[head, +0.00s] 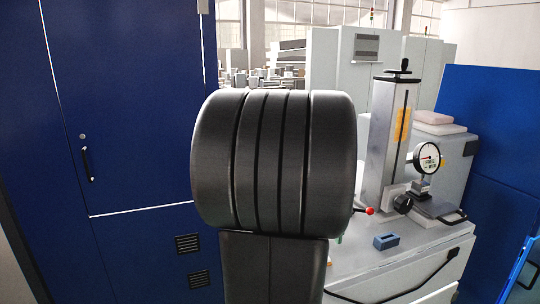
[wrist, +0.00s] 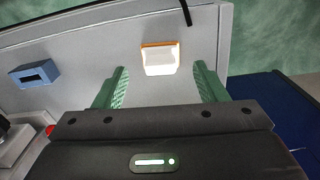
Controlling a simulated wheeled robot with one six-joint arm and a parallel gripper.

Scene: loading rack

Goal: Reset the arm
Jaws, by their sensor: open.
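My gripper (wrist: 161,70) shows in the wrist view with its two green fingers spread wide apart and nothing between their pads. A small white block with an orange edge (wrist: 160,59) lies on the grey tabletop (wrist: 95,55), in the picture between and just beyond the fingertips. I cannot tell the height of the fingers above the table. In the head view, my large dark arm link fills the middle and hides most of the gripper.
A blue slotted block (head: 386,241) sits on the bench; it also shows in the wrist view (wrist: 34,74). A dial gauge stand (head: 389,145) with a red-tipped lever stands behind it. A blue cabinet (head: 120,110) is at left, a blue panel (head: 490,120) at right.

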